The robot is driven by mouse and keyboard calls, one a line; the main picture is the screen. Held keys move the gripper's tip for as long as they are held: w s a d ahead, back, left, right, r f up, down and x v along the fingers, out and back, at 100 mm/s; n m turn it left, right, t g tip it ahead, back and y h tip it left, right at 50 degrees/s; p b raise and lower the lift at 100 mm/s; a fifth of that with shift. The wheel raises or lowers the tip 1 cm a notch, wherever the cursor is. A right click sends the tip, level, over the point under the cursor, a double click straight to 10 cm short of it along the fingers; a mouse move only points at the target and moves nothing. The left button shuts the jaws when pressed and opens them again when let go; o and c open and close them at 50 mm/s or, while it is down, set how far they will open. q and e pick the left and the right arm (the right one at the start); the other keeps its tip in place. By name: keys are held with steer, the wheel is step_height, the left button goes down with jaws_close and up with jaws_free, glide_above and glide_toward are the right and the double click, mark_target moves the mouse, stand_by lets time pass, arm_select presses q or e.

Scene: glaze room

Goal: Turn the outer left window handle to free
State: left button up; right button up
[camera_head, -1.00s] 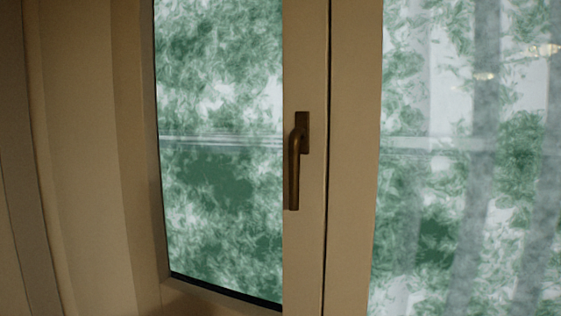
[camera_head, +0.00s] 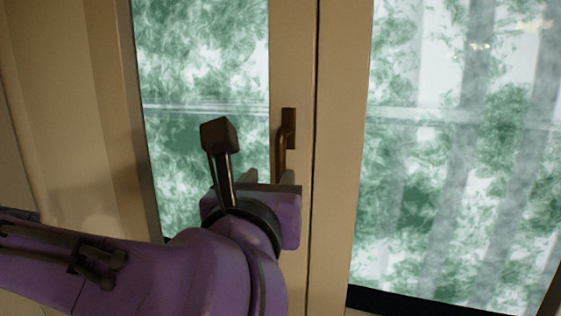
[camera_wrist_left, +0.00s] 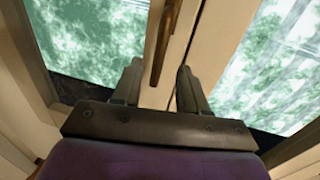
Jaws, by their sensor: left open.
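The window handle (camera_head: 287,140) is a dark bronze lever on the cream frame between two panes. Its grip hangs straight down from its base plate. My left gripper (camera_head: 272,188) is in front of the window at the handle's lower end, and it hides the tip of the lever in the head view. In the left wrist view, my left gripper (camera_wrist_left: 158,88) has its two fingers apart. The handle (camera_wrist_left: 165,38) shows ahead of and between the fingertips, with its lower end close to them. I cannot tell that either finger touches it. My right gripper is not in view.
The left pane (camera_head: 200,60) and right pane (camera_head: 455,150) show blurred green foliage outside. The cream window post (camera_head: 332,200) stands beside the handle. A cream wall (camera_head: 65,110) is at the left.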

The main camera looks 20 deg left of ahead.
mark_target(279, 164)
arm_select(q)
steer(key=w+p, duration=0.1)
steer(key=w, duration=0.2)
steer(key=w+a+p, duration=0.1)
steer(key=w, duration=0.2)
steer(key=w+p, duration=0.2)
steer(key=shift+w+a, duration=0.25)
steer(key=shift+w, duration=0.35)
steer(key=shift+w+f, duration=0.15)
steer(key=shift+d, duration=0.1)
jaws_close()
